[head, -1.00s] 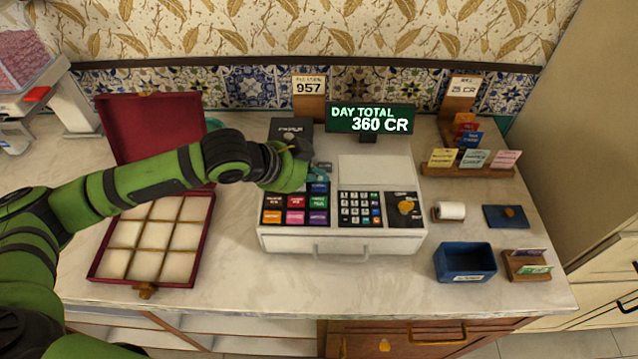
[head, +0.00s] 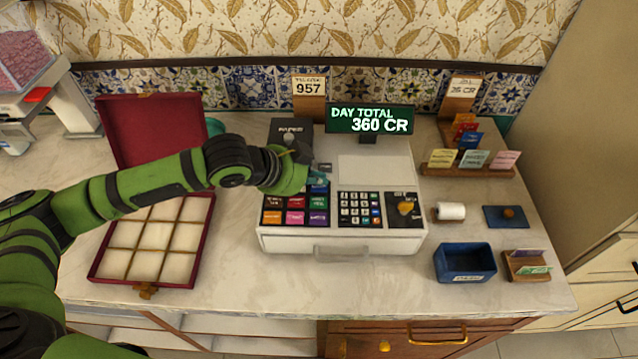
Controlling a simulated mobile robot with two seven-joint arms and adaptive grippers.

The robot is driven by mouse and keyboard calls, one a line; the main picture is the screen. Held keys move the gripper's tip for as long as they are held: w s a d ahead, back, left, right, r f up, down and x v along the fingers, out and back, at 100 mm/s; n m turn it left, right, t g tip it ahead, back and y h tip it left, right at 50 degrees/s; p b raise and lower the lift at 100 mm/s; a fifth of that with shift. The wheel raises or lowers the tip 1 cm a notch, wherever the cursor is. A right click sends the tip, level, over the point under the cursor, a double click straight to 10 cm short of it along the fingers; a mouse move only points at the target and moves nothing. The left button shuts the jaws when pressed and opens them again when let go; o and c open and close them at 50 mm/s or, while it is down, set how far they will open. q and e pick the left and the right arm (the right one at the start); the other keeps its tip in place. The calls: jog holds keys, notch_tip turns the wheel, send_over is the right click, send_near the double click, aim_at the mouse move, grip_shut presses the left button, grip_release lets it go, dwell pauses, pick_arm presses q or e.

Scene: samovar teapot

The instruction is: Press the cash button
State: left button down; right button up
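A white cash register (head: 430,243) stands at the middle of the counter. Its left key block (head: 296,203) holds coloured keys, and a number keypad (head: 357,208) with a coloured column sits to the right. The labels are too small to read, so I cannot tell which is the cash button. My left gripper (head: 318,178) is over the back of the coloured key block, near its upper right keys, partly covering them. Its fingers are small and mostly hidden by the wrist. I cannot tell whether it touches a key. My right gripper is not in view.
The green display (head: 370,119) reads "DAY TOTAL 360 CR". An open red box (head: 203,238) lies left under my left arm. A dark box (head: 291,130) stands behind the gripper. A blue tray (head: 465,263) and paper roll (head: 450,211) are at right. The front counter is clear.

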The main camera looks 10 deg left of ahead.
aim_at(316, 188)
pick_arm(q)
jog(key=shift+f, duration=0.4)
dwell(0.8)
jog(key=shift+r+p, duration=0.8)
jog(key=shift+p, duration=0.2)
notch_tip(316, 188, up, 5)
jog(key=p, duration=0.5)
jog(key=shift+p, duration=0.35)
